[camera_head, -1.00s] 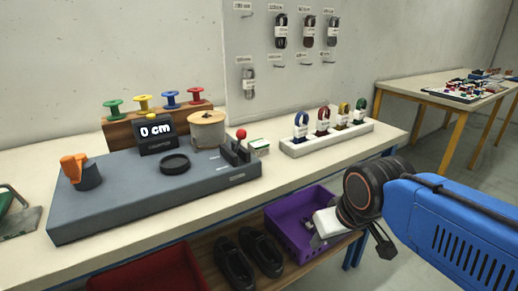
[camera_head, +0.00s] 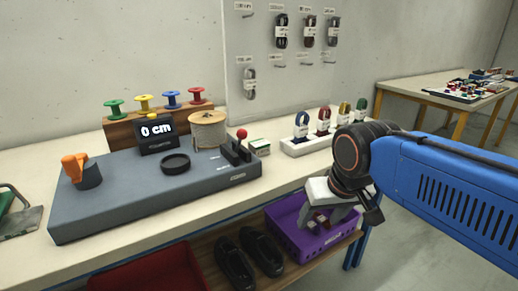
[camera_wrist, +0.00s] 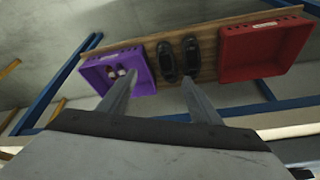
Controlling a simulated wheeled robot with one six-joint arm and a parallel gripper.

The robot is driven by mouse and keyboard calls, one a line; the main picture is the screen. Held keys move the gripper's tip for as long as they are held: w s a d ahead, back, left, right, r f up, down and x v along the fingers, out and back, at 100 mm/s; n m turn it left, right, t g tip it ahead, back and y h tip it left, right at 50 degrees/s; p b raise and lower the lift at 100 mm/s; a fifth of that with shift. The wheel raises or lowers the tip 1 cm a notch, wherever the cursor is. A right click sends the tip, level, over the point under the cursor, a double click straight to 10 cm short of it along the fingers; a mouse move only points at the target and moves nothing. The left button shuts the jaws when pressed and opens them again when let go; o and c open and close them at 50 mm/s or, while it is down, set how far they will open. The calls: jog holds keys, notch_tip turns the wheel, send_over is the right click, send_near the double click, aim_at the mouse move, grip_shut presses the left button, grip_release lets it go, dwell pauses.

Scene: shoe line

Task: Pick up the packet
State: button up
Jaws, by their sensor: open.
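My gripper (camera_head: 325,213) is open and empty, in front of the bench over the purple crate (camera_head: 288,236). In the wrist view its two fingers (camera_wrist: 158,78) point down toward the lower shelf. Several lace packets with white labels and coloured loops, among them a blue one (camera_head: 301,125) and a red one (camera_head: 323,121), stand in a white rack (camera_head: 291,147) on the bench, behind my gripper. More lace packets (camera_head: 281,32) hang on the wall panel. A small green-and-white box (camera_head: 260,147) lies beside the grey machine. Small items (camera_wrist: 116,72) lie in the purple crate. Which packet is meant cannot be told.
The grey measuring machine (camera_head: 140,195) with a display reading 0 cm and a red-knobbed lever (camera_head: 241,140) fills the left bench. Black shoes (camera_head: 250,255) and a red crate (camera_head: 150,273) are on the lower shelf. A second table (camera_head: 440,95) stands at right.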

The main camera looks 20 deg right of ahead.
jog(key=w+a+r+m+g, duration=0.25)
jog(key=w+r+m, duration=0.35)
jog(key=w+r, duration=0.8)
jog(key=m+g+h, duration=0.1)
jog(key=m, duration=0.7)
send_near(259, 142)
notch_tip(259, 142, down, 5)
jog(key=shift+r, duration=0.1)
jog(key=shift+w+d+f, duration=0.1)
jog(key=shift+d+f, duration=0.05)
jog(key=shift+f, duration=0.75)
jog(key=shift+w+d+f, duration=0.1)
jog(key=shift+d+f, duration=0.05)
jog(key=shift+f, duration=0.75)
jog(key=shift+d+f, duration=0.15)
jog(key=shift+f, duration=0.7)
jog(key=c, duration=1.2)
